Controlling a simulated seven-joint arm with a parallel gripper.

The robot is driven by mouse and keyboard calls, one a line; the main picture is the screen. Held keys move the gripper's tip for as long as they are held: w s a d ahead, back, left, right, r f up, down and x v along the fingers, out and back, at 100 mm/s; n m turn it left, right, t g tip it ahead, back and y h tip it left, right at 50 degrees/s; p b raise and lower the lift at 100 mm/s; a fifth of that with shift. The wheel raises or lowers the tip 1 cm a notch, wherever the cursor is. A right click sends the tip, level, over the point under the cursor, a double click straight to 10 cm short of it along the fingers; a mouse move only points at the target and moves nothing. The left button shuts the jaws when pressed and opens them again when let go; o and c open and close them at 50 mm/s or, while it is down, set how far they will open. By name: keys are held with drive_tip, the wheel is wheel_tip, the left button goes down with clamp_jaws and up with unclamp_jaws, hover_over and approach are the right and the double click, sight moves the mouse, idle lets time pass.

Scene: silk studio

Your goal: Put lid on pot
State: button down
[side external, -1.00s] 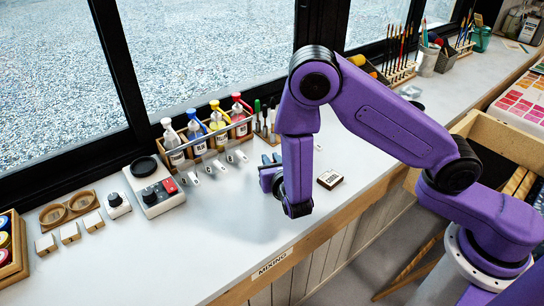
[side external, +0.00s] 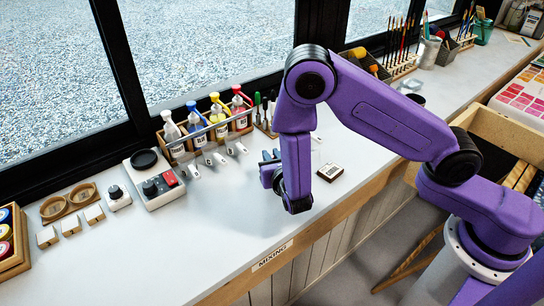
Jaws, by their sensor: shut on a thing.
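My gripper (side external: 269,156) is low over the pale counter, in the middle of the side external view, below my purple wrist. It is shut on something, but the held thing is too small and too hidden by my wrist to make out. I cannot identify a pot or a lid with certainty. A dark round dish (side external: 414,100) sits on the counter behind my forearm, partly covered by it. A small white piece (side external: 315,137) shows just right of my wrist.
A wooden rack (side external: 209,133) of pump bottles stands along the window, left of my gripper. The counter (side external: 190,235) at front left is bare.

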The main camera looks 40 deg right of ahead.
drive_tip(key=shift+f, duration=0.6)
drive_tip(key=c, duration=1)
unclamp_jaws()
drive_tip(key=v, duration=1.7)
drive_tip(key=shift+s, duration=0.25)
drive_tip(key=shift+r, duration=0.1)
